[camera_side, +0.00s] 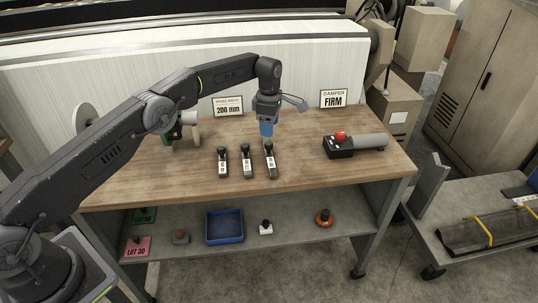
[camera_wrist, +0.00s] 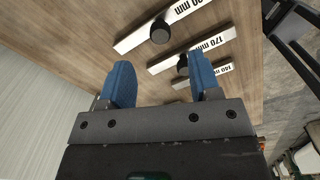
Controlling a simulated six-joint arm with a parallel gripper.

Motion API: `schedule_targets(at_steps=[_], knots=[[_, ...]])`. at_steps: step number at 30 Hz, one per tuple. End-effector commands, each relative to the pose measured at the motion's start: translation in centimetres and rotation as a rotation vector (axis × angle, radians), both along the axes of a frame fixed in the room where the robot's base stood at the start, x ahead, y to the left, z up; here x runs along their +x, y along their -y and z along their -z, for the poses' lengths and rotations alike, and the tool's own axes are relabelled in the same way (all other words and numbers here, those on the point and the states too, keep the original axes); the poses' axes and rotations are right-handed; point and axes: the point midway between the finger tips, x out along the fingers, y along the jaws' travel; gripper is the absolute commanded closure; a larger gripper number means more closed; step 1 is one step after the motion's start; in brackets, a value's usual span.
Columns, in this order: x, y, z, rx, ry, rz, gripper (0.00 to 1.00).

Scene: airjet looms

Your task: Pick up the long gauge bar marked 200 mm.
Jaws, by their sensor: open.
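The 170 mm bar (camera_wrist: 210,45) is the middle one (camera_side: 247,166), and the 140 mm bar (camera_wrist: 215,72) is the left one (camera_side: 223,166). My gripper (camera_side: 267,131) has blue fingers, open and empty, above the bench near the longest bar's knob end. In the wrist view its fingers (camera_wrist: 160,65) stand apart, the right one partly covering the shorter bars.
A "200 mm" sign (camera_side: 228,106) and a "DAMPER FIRM" sign (camera_side: 334,98) stand at the bench's back. A black box with a red knob (camera_side: 340,145) and grey cylinder is at right. A green and white device (camera_side: 185,130) is at left. The lower shelf holds a blue tray (camera_side: 225,240).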

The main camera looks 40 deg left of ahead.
Motion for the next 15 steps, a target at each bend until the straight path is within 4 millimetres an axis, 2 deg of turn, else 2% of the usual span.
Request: schedule_targets(at_steps=[5, 15], knots=[[0.0, 0.0, 1.6, 0.0, -0.005, -0.016, 0.43], [0.0, 0.0, 6.6, -0.001, -0.004, -0.013, 0.43]])
